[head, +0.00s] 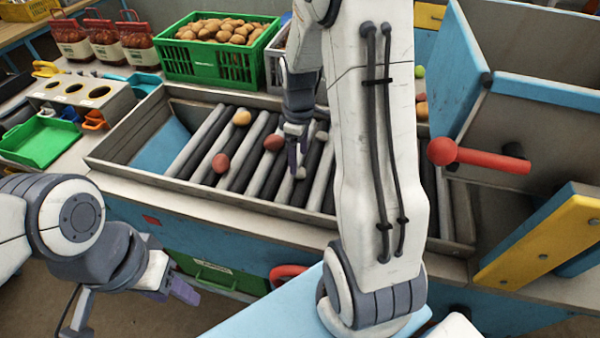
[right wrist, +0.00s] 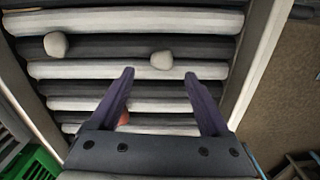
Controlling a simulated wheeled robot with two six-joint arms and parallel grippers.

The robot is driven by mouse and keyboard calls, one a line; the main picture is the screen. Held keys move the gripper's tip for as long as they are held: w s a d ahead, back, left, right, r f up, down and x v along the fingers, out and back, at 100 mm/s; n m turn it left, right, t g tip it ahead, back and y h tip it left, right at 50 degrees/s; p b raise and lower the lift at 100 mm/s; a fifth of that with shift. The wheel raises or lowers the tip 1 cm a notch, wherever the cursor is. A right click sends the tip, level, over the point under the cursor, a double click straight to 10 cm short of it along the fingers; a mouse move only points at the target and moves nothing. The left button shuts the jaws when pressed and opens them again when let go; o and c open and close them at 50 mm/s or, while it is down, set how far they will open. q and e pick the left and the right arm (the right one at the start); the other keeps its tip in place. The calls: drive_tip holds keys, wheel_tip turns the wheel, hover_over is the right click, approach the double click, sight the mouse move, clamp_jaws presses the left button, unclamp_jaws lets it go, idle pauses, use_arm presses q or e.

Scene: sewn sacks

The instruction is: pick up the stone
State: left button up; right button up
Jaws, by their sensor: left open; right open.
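Two pale grey stones lie on the roller bed. In the right wrist view, one stone (right wrist: 161,60) shows just beyond my fingertips, in line with the gap between them, and the other stone (right wrist: 56,44) lies further left. In the head view, grey stones show beside my right gripper, one just below it (head: 299,172) and one to its right (head: 322,135). My right gripper (head: 297,148) is open and empty, pointing down over the rollers; its fingers also show in the right wrist view (right wrist: 159,76). My left gripper (head: 172,291) is open and empty in front of the bench.
Red potatoes (head: 221,163) (head: 273,142) and a yellowish potato (head: 242,117) lie on the rollers (head: 198,142). Behind stands a green crate of potatoes (head: 211,68). A red-knobbed lever (head: 442,152) is at the right. My right arm hides part of the bed.

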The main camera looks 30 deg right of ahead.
sight(300, 169)
drive_tip(key=f, duration=0.4)
drive_tip(key=shift+s+f+p, duration=0.2)
drive_tip(key=shift+f+p, duration=0.15)
drive_tip(key=shift+f, duration=0.05)
clamp_jaws()
drive_tip(key=shift+r, duration=0.1)
